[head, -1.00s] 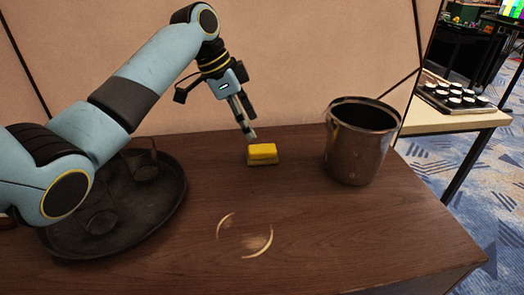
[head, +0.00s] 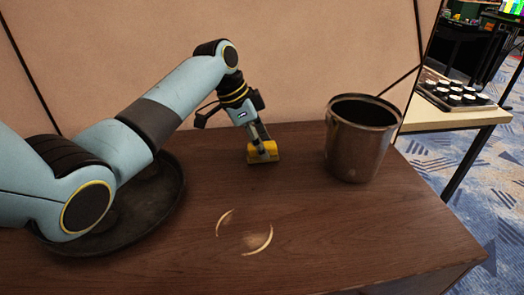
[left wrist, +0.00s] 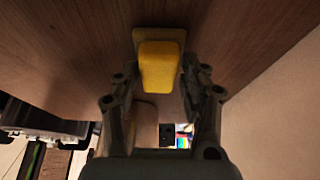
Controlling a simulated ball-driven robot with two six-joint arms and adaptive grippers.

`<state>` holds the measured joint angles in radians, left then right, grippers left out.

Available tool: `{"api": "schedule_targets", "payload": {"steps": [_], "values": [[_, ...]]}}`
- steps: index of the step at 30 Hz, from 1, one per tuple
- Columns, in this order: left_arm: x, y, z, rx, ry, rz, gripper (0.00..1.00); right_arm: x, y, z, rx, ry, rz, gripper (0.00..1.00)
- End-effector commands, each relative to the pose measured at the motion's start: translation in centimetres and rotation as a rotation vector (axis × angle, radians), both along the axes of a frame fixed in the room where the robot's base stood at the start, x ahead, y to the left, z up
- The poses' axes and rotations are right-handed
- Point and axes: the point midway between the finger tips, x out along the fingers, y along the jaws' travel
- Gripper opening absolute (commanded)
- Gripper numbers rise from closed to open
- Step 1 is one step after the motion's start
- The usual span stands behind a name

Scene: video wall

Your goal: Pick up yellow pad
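The yellow pad (head: 271,150) lies on the brown wooden table (head: 330,225), near the back wall. It is a yellow block on a darker, tan-edged base, and the block also shows in the left wrist view (left wrist: 158,64). My left gripper (head: 261,150) reaches down from above, its fingers at the pad and hiding part of it. In the left wrist view the gripper's fingers (left wrist: 160,92) stand apart, with the pad ahead of and partly between their tips. My right gripper is not in view.
A metal bucket (head: 358,150) stands on the table right of the pad. A dark round tray (head: 160,215) lies under my left arm. A pale ring stain (head: 262,243) marks the table front. Another table with small cups (head: 458,96) stands at right.

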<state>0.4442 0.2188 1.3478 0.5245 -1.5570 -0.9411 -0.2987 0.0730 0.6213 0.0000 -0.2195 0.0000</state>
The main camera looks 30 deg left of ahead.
Motion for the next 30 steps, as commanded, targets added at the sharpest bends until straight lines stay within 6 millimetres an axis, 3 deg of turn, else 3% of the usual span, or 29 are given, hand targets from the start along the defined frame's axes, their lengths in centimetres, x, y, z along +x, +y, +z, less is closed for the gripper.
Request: {"api": "schedule_targets", "payload": {"steps": [1,7,16,30], "values": [[0.0,0.0,0.0,0.0,0.0,0.0,0.35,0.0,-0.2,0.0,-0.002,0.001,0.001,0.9],[0.0,0.0,0.0,-0.001,0.001,0.0,0.11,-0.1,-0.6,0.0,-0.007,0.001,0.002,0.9],[0.0,0.0,0.7,0.0,0.0,0.0,0.1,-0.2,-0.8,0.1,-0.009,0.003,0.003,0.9],[0.1,0.0,9.3,0.0,-0.002,0.001,0.1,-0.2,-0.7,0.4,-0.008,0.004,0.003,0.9]]}}
